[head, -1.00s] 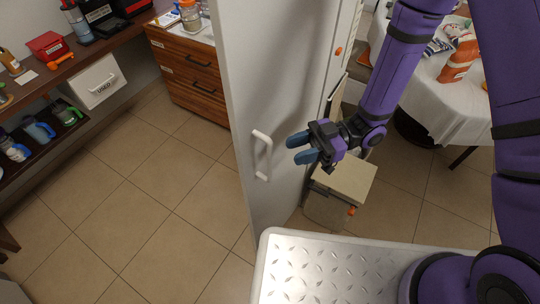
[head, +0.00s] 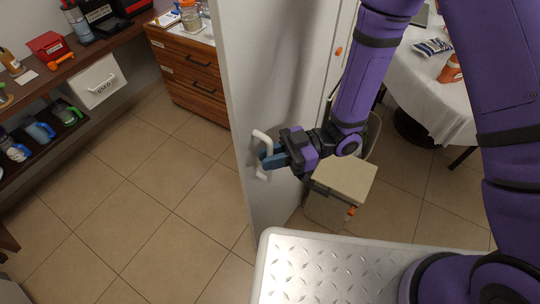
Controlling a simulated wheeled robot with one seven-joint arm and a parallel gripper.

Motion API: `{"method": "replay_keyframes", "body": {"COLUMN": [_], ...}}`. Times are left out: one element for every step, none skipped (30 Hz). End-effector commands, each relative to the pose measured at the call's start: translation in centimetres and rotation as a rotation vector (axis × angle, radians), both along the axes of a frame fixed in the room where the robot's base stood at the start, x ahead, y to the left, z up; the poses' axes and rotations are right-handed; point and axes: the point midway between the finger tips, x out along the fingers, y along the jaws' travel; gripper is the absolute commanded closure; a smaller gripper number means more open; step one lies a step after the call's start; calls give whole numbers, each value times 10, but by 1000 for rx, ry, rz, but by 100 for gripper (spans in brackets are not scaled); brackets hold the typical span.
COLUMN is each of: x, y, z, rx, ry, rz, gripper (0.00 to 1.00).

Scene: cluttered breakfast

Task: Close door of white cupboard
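The white cupboard door (head: 245,90) stands upright in the middle of the head view. Its white bar handle (head: 259,142) is on the face, near the left edge. My gripper (head: 268,158) is at the handle, with its blue fingers pointing left and reaching the lower half of the bar. One fingertip shows within the handle's gap. The fingers overlap the handle in the picture, so I cannot tell whether they are closed on it. More of the white cupboard (head: 342,30) shows to the right, partly behind my arm.
A small cream-topped bin (head: 343,178) stands just right of the door. A metal tread-plate surface (head: 315,265) is in front below. A wooden drawer unit (head: 190,75) stands behind left, and a white-clothed table (head: 435,95) at the right. The tiled floor at left is clear.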

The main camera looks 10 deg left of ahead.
Motion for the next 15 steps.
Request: {"method": "replay_keyframes", "body": {"x": [0,0,0,0,0,0,1,1,1,2,3,4,6,7,10], "y": [0,0,0,0,0,0,1,2,3,5,7,10,13,17,23], "z": [0,0,0,0,0,0,0,0,0,0,0,0,0,0,0], "rx": [0,0,0,0,0,0,0,0,1,1,1,2,2,2,2], "ry": [0,0,0,0,0,0,0,0,0,0,0,1,1,1,1], "rz": [0,0,0,0,-1,-2,-3,-5,-10,-16,-22,-33,-44,-55,-74], "gripper": [100,100,100,100,100,100,100,100,100,100,100,100,100,100,100]}}
